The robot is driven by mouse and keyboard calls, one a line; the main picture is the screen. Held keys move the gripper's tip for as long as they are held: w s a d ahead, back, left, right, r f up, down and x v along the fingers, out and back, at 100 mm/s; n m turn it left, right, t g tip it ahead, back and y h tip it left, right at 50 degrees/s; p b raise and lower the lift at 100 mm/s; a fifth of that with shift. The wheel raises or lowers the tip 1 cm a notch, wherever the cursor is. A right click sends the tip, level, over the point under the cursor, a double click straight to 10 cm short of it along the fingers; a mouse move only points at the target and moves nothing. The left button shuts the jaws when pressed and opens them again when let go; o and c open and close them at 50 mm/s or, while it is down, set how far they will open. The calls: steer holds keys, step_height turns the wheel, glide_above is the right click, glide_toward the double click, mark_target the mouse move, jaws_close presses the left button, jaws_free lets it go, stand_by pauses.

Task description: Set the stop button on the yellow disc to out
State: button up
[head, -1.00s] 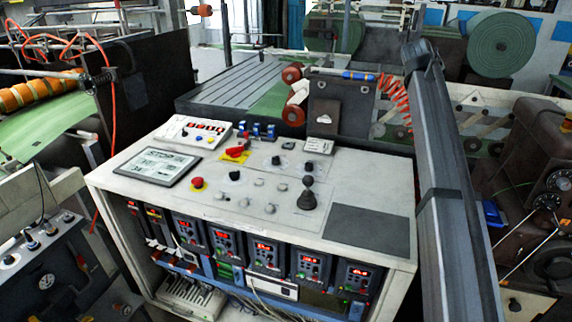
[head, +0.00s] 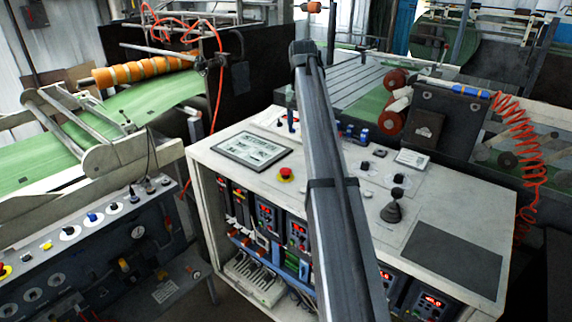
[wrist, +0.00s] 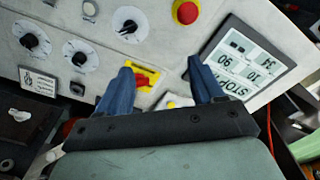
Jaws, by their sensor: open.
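The stop button (head: 286,171) is a red mushroom head on a yellow disc (head: 286,179), on the white console top just below the display in the head view. In the wrist view the red stop button (wrist: 187,11) is at the top edge, beyond the fingertips, with a yellow rim around it. Whether it is in or out cannot be told. My gripper (wrist: 160,70) shows two blue fingers spread apart with nothing held. It is apart from the button. In the head view I cannot make out the gripper; my arm crosses the console.
A red handle on a yellow plate (wrist: 143,77) shows between the fingers. A display (wrist: 240,65) lies right of the button in the wrist view. Black knobs (wrist: 128,26) are at left. A black joystick (head: 394,207) stands on the console. Another panel (head: 90,225) is at left.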

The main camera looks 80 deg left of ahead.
glide_above(285, 169)
steer(key=shift+n+h, duration=0.3)
step_height(285, 169, down, 14)
steer(key=shift+w+a, duration=0.1)
steer(key=shift+c, duration=0.3)
jaws_close()
stand_by(0.5)
